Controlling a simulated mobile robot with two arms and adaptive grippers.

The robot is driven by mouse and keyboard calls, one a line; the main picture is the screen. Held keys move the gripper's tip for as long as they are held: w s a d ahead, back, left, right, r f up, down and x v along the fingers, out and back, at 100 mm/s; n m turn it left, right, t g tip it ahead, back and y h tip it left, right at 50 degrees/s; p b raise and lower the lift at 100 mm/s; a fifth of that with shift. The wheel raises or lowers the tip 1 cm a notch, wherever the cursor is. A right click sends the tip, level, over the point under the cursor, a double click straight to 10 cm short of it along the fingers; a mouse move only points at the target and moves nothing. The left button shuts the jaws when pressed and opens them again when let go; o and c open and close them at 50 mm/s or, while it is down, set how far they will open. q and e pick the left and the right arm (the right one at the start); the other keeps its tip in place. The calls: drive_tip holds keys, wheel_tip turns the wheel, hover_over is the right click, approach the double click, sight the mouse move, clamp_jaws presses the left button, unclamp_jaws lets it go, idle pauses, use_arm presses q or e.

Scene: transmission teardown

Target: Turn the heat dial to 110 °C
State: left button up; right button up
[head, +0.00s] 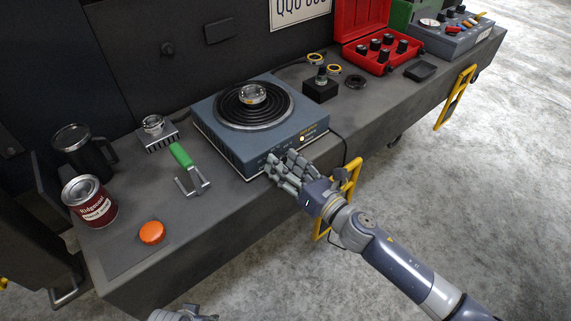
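A blue-grey hot plate (222,150) stands on the bench, with black coil rings on top and a metal bearing-like ring (253,94) resting at their centre. Small orange lettering and a lit spot (302,138) show on the right part of its front face. My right gripper (279,166) is at the left-middle of that front face, its fingers pointing at it. I cannot make out the heat dial; the gripper may cover it. Whether the fingers touch or close on anything is unclear. My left gripper (182,315) shows only partly at the bottom edge.
Left of the hot plate are a green-handled puller (181,155), a finned block (157,137), a black mug (85,150), a red-brown can (91,202) and an orange cap (151,232). A red case (364,62) stands to the right. A yellow handle (347,185) sticks out below the bench edge.

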drive_tip(key=v, duration=1.2)
idle(0.3)
